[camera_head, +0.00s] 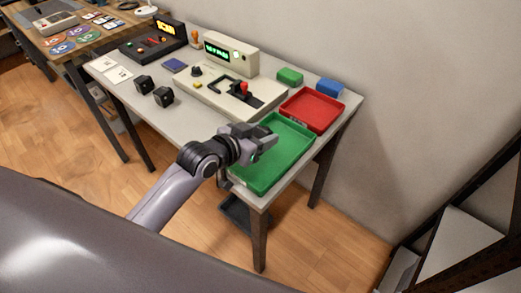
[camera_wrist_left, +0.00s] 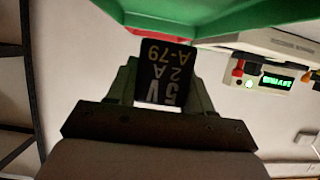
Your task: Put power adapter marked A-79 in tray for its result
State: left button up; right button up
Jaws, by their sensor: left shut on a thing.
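My left gripper (camera_head: 262,143) is above the upper left part of the green tray (camera_head: 264,179). In the left wrist view the gripper (camera_wrist_left: 165,88) is shut on a black power adapter (camera_wrist_left: 168,58). Its label reads 5V 2A A-79 and appears upside down. The adapter is held up; in the head view I cannot make it out clearly behind the fingers. The green tray (camera_wrist_left: 215,18) also shows along the top of the wrist view. The red tray (camera_head: 312,110) lies just behind the green tray. Both trays look empty where visible. My right gripper is not in view.
Two black adapters (camera_head: 144,83) (camera_head: 163,96) sit further left. Green (camera_head: 290,76) and blue (camera_head: 329,87) blocks lie behind the red tray.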

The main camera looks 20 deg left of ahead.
aim_at(261, 159)
pick_arm(q)
jog(key=shift+f+b, duration=0.35)
jog(key=shift+f, duration=2.15)
jog(key=shift+f, duration=0.2)
jog(key=o, duration=1.3)
jog(key=shift+c, duration=0.2)
